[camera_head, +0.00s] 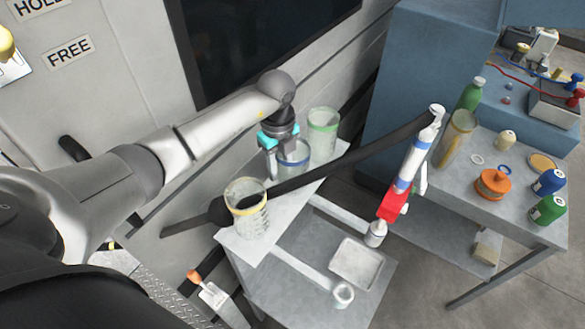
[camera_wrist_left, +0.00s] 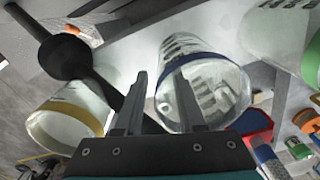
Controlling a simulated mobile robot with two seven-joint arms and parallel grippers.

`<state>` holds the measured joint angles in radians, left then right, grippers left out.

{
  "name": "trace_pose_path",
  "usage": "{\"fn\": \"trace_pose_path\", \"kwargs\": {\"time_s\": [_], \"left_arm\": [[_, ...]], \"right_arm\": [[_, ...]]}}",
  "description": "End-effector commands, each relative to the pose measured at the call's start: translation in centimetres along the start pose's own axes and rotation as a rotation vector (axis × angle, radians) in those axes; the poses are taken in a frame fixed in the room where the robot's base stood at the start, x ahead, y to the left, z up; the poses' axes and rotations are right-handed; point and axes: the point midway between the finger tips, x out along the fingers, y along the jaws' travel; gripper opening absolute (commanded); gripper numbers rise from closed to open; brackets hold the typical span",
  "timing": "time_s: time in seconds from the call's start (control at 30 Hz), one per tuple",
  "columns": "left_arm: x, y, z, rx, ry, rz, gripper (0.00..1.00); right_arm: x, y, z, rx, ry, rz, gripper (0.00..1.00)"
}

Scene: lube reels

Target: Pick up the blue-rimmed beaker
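The blue-rimmed beaker (camera_head: 293,158) is clear glass and stands near the back of the grey table (camera_head: 258,246), between a yellow-rimmed beaker (camera_head: 247,208) and a green-rimmed beaker (camera_head: 323,137). My left gripper (camera_head: 284,160) is at its rim from above and partly covers it. In the left wrist view, the two fingers (camera_wrist_left: 160,100) are apart. The blue-rimmed beaker (camera_wrist_left: 225,85) shows behind and right of them, with the right finger overlapping its rim. I cannot tell whether a finger touches the glass. My right gripper is not in view.
A dark bar (camera_head: 345,160) crosses close to the beakers. A white, blue and red tool (camera_head: 405,175) hangs at its right end. A shallow tray (camera_head: 355,263) and small cup (camera_head: 343,295) stand on the lower front surface. Another table with bottles is at right.

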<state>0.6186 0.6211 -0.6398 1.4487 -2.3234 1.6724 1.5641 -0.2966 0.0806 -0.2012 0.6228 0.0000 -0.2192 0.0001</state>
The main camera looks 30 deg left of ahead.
Motion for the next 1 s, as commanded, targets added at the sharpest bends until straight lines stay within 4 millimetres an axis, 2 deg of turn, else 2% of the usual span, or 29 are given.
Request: {"fn": "trace_pose_path", "kwargs": {"time_s": [0.1,0.3,0.6,0.67,1.0], "left_arm": [[0.70,-0.02,-0.06,0.001,0.001,-0.001,0.39],[0.72,-0.02,-0.03,0.001,0.000,-0.001,0.39],[0.68,-0.02,-0.01,0.000,0.000,-0.001,0.05],[0.68,-0.02,-0.01,0.000,0.000,-0.001,0.00],[0.66,-0.02,0.00,0.000,0.000,-0.002,0.00]], "right_arm": [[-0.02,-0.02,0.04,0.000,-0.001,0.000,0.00],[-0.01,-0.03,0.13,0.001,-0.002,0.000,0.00],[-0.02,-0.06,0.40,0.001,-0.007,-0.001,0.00],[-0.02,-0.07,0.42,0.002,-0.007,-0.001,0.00],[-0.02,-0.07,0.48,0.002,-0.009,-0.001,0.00]]}}
